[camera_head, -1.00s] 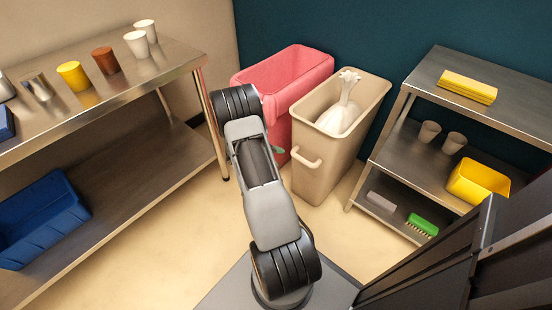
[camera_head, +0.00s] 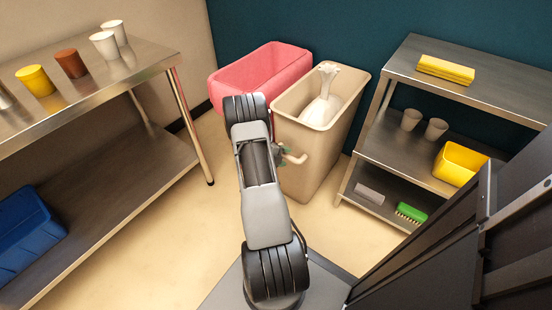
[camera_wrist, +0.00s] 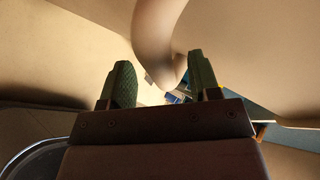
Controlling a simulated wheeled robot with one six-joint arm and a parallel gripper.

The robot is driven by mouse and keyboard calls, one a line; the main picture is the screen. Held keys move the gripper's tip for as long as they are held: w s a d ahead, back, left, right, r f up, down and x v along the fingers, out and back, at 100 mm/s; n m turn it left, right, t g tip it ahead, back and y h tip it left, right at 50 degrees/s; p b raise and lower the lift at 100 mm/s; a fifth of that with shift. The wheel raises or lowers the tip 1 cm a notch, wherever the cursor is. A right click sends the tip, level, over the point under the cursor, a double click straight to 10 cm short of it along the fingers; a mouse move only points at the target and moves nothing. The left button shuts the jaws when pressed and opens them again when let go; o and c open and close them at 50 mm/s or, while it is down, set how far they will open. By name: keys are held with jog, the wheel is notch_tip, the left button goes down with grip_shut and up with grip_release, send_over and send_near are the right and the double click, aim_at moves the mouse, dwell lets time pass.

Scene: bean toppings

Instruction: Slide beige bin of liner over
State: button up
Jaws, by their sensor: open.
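The beige bin (camera_head: 310,165) stands on the floor against the dark teal wall, with a tied white liner bag (camera_head: 322,105) inside it. Its beige handle (camera_head: 294,158) sticks out from the front side. My gripper (camera_head: 284,152) is at the handle, mostly hidden behind my arm in the head view. In the wrist view my gripper (camera_wrist: 160,85) is open, its two green-padded fingers apart. The curved handle (camera_wrist: 158,35) comes down toward the space between the fingertips; I cannot tell whether they touch it.
A pink bin (camera_head: 262,75) stands close to the beige bin's left. A steel shelf (camera_head: 400,165) with a yellow tub (camera_head: 460,163) and a green brush (camera_head: 411,212) is on the right. A steel table (camera_head: 150,65) with cups is on the left. Floor between them is clear.

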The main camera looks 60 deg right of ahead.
jog(key=shift+x, duration=0.8)
grip_shut()
dwell(1.0)
